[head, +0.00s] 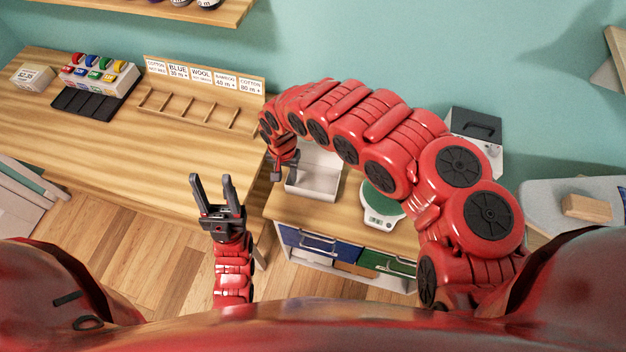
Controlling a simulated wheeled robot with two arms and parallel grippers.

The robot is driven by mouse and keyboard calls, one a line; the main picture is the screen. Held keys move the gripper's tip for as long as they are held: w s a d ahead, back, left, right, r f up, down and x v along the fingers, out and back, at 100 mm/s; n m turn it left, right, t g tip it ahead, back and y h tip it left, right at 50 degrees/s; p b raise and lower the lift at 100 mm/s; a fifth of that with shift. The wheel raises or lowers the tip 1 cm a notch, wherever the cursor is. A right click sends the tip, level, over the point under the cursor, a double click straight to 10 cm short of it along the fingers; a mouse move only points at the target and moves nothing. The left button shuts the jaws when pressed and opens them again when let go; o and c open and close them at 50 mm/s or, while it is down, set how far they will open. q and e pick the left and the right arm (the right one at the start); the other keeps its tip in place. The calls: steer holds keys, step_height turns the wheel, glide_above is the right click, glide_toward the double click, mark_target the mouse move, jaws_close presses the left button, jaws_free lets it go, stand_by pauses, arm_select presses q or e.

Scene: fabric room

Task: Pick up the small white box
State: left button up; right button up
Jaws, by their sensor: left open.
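A small white box (33,78) with a printed label sits at the far left end of the wooden table. My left gripper (212,182) is open and empty, fingers pointing away from me, in front of the table's near edge and well to the right of that box. My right gripper (284,170) hangs beside a white open tray-like container (318,184) on the lower wooden cabinet. Its fingers are small and partly hidden, so I cannot tell whether they are apart. My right arm hides part of the container.
A white scale (380,216) with a green top is on the cabinet. The table's front is clear.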

steer(key=shift+f, duration=1)
steer(key=shift+c, duration=0.3)
jaws_close()
stand_by(0.5)
